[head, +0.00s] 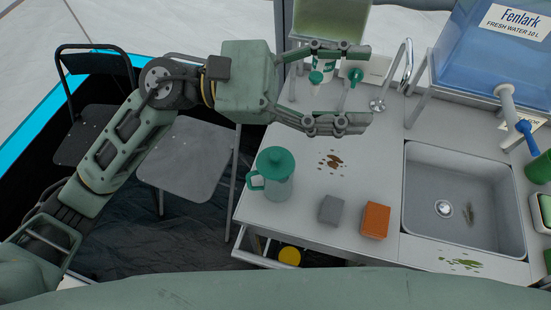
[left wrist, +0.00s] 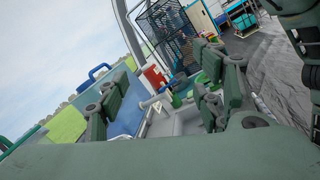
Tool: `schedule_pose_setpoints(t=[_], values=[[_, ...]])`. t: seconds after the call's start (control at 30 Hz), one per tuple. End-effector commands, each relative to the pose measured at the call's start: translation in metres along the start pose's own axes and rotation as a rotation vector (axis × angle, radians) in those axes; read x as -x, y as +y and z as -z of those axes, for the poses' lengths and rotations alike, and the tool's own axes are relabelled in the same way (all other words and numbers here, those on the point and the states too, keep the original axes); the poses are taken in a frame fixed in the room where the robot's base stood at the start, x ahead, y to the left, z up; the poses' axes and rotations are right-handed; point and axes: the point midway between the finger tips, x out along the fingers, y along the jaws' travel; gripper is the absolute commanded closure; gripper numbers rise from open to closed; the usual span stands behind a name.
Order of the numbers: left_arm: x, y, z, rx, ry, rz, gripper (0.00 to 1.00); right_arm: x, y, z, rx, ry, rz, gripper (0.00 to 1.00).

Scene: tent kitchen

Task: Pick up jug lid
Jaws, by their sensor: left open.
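The jug lid (head: 276,161) is a round green disc with a knob, sitting on top of a clear grey jug (head: 281,188) with a green handle at its left. The jug stands upright near the counter's left edge in the head view. My left gripper (head: 362,86) is open, with its fingers pointing right. It is above and right of the lid in the picture, apart from it. White and green bottles show behind and between its fingers. In the left wrist view both fingers show spread, but I cannot make out the lid there. My right gripper is not in view.
A grey block (head: 331,210) and an orange sponge (head: 375,220) lie right of the jug. Brown crumbs (head: 331,160) lie behind them. A sink (head: 462,200) and faucet (head: 405,65) are at the right, with a blue water tank (head: 490,60) behind. A folding chair (head: 190,155) stands left.

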Motion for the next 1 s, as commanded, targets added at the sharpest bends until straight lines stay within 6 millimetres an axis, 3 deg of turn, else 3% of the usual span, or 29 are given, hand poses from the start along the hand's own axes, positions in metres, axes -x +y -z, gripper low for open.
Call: schedule_pose_setpoints(t=[0.1,0.23,0.4,0.5,0.63,1.0], values=[[0.019,-0.032,0.052,-0.306,0.258,0.314,0.39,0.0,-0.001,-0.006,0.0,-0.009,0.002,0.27],[0.07,-0.044,0.101,-0.533,0.492,0.628,0.39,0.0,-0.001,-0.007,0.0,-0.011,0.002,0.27],[0.137,-0.037,0.129,-0.666,0.69,0.915,0.39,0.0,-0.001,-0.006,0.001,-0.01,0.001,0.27],[0.159,-0.033,0.134,-0.69,0.745,1.001,0.39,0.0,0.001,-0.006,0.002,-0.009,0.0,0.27],[0.165,-0.036,0.141,-0.696,0.765,1.039,0.39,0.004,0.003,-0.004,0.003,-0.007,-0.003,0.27],[0.147,-0.063,0.171,-0.691,0.759,1.036,0.39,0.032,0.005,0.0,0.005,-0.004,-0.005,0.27]])
